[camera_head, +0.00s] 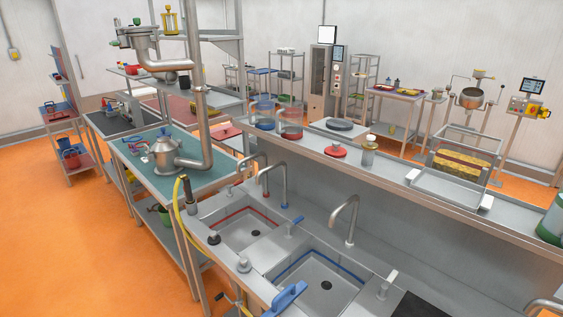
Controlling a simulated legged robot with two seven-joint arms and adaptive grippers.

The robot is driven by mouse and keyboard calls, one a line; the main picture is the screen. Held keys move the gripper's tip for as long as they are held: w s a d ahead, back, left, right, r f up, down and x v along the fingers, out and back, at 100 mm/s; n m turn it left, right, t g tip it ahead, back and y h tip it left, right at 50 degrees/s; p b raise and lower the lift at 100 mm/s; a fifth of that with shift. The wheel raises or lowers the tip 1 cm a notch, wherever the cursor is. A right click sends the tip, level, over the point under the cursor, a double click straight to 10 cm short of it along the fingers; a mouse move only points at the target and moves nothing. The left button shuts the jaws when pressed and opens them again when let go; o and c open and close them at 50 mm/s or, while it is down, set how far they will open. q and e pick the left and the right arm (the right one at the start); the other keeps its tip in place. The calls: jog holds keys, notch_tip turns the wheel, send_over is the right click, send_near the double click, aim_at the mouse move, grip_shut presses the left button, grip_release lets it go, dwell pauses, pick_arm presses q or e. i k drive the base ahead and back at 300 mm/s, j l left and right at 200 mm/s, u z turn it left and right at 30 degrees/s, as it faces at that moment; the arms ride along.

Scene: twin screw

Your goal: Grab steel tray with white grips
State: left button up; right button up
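The steel tray (448,190) with a white grip at each end lies on the long raised steel shelf, right of centre in the camera_head view. One white grip is at its left end and the other at its right end. The tray looks shallow and empty. Neither of my grippers is in view, so their distance from the tray does not show.
The raised shelf (385,165) also holds a red lid, a jar and clear containers to the tray's left, and a green container (551,222) at the far right. Below and in front are two sinks (318,285) with tall taps. Orange floor (75,235) is open at left.

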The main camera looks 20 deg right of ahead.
aim_at(467, 195)
jog(key=z, duration=1.9)
